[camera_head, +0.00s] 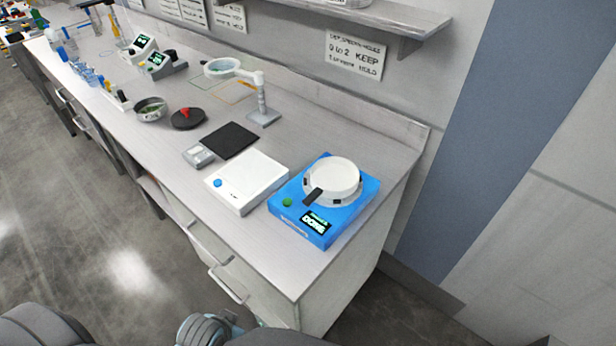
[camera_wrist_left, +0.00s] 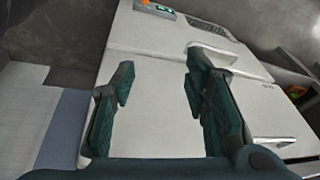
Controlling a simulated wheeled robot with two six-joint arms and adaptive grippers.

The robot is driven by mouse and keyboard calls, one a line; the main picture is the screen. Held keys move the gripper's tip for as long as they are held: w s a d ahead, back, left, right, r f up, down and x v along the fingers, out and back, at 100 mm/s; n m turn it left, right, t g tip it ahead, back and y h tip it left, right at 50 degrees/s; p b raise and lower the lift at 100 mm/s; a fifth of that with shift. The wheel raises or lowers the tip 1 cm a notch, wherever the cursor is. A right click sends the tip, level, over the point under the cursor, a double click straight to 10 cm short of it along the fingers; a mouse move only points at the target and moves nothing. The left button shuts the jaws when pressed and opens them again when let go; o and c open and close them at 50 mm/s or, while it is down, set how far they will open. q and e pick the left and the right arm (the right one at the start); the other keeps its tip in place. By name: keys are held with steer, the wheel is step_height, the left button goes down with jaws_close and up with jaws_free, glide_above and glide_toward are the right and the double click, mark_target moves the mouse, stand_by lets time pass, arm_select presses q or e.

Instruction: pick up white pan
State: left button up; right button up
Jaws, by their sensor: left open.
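The white pan (camera_head: 333,177) is a shallow round white dish with a short dark handle (camera_head: 313,195) toward the front left. It sits on top of a blue device (camera_head: 318,236) with a lit display and a green button, near the right end of the counter. My left gripper (camera_wrist_left: 160,78) shows in the left wrist view with its two dark green fingers spread apart and nothing between them. It faces pale cabinet panels and is apart from the pan. The pan is not recognisable in the left wrist view. My right gripper is not in view.
The counter (camera_head: 333,132) is clear behind the blue device. A white flat device (camera_head: 248,182) stands just left of it, with a black mat (camera_head: 230,140) beyond. A metal bowl (camera_head: 150,109) stands farther left. A cabinet handle (camera_wrist_left: 275,142) sticks out near my left gripper.

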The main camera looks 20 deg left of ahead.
arm_select(q)
step_height(320, 180, up, 9)
steer(key=w+d+t+p, duration=0.1)
steer(key=w+t, duration=0.1)
steer(key=w, duration=0.1)
steer(key=m+t+h, duration=0.3)
steer(key=t+h, duration=0.2)
steer(key=t, duration=0.3)
glide_toward(310, 198)
steer(key=shift+h, duration=0.3)
steer(key=x, duration=0.9)
steer(key=shift+w+a+f+p, duration=0.1)
steer(key=shift+w+f+p, duration=0.05)
steer(key=shift+w+p, duration=0.2)
steer(key=shift+w+f, duration=0.1)
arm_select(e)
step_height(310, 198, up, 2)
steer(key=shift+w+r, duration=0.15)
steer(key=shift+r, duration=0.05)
